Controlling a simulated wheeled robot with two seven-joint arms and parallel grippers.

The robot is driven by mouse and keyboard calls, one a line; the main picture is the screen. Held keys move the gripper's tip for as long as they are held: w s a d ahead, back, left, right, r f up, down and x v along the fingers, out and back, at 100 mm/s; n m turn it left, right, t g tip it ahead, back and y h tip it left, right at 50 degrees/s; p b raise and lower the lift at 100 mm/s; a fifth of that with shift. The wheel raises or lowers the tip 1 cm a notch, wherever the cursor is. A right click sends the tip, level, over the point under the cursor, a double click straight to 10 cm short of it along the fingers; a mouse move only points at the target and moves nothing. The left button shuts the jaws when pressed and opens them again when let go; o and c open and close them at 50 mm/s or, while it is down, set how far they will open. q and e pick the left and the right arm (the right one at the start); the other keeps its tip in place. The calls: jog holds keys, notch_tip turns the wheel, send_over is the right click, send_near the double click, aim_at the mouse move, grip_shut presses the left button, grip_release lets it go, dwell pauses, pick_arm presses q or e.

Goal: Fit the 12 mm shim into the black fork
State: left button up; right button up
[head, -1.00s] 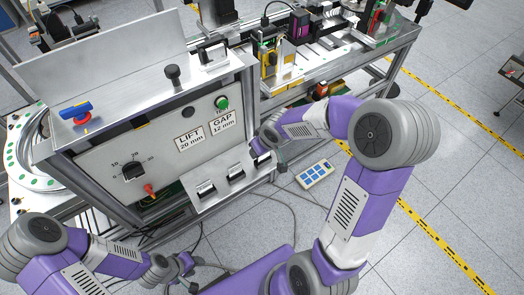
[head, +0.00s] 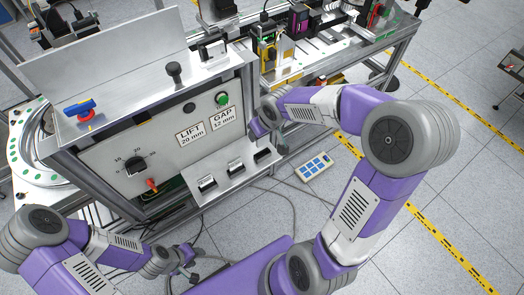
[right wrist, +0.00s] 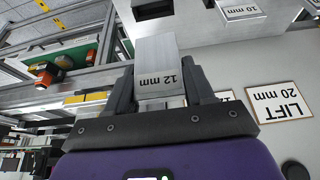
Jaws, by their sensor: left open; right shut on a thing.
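The 12 mm shim (right wrist: 157,52) is a pale metal block with its label upside down in the right wrist view. My right gripper (right wrist: 158,80) is shut on it, one dark finger on each side. In the head view my right gripper (head: 268,118) is above the right end of the low shelf, beside the GAP 12 mm sign (head: 223,119); the shim is hard to make out there. A black upright piece (head: 211,48) on a light base stands on the machine top and may be the black fork; its slot is unclear. My left gripper (head: 186,268) is open and empty at lower left.
The low shelf (head: 224,186) carries small black-and-metal pieces; one in the right wrist view reads 10 mm (right wrist: 240,11). A blue-buttoned pad (head: 315,167) lies on the floor.

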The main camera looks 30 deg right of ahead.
aim_at(262, 144)
notch_tip(262, 144, down, 4)
jog(key=shift+r+b, duration=0.15)
jog(key=shift+b, duration=0.2)
jog(key=shift+f+b, duration=0.65)
jog(key=shift+f, duration=1.35)
jog(key=shift+f, duration=0.1)
jog(key=shift+f+b, duration=0.15)
jog(key=shift+b, duration=0.15)
jog(key=o, duration=1.1)
jog(key=shift+p, duration=0.3)
jog(key=v, duration=0.2)
jog(key=p+v, duration=0.1)
jog(key=v, duration=0.4)
jog(key=shift+a+r+p, duration=0.25)
jog(key=shift+r+p, duration=0.1)
